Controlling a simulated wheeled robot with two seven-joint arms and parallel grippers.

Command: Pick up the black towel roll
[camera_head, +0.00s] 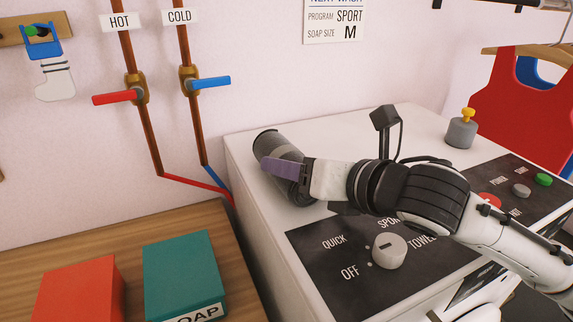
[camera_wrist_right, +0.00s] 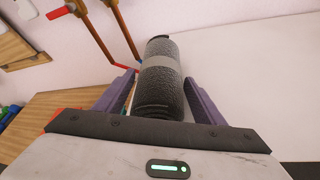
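The black towel roll (camera_head: 267,142) lies on the white top of the washing machine, near its left back corner. It is dark grey with a lighter band round its middle. My right gripper (camera_head: 270,166) is at the roll, with one purple finger seen crossing in front of it. In the right wrist view the roll (camera_wrist_right: 160,83) lies lengthwise between the two purple fingers of the gripper (camera_wrist_right: 160,78). The fingers are spread on either side, with a gap showing at the left finger. My left gripper is not in view.
The white machine top (camera_head: 340,135) is clear behind the roll. A control panel with a dial (camera_head: 389,251) lies in front. A grey button with a yellow top (camera_head: 461,130) stands right. Red and teal boxes (camera_head: 182,275) sit on the wooden surface (camera_head: 130,235) at left.

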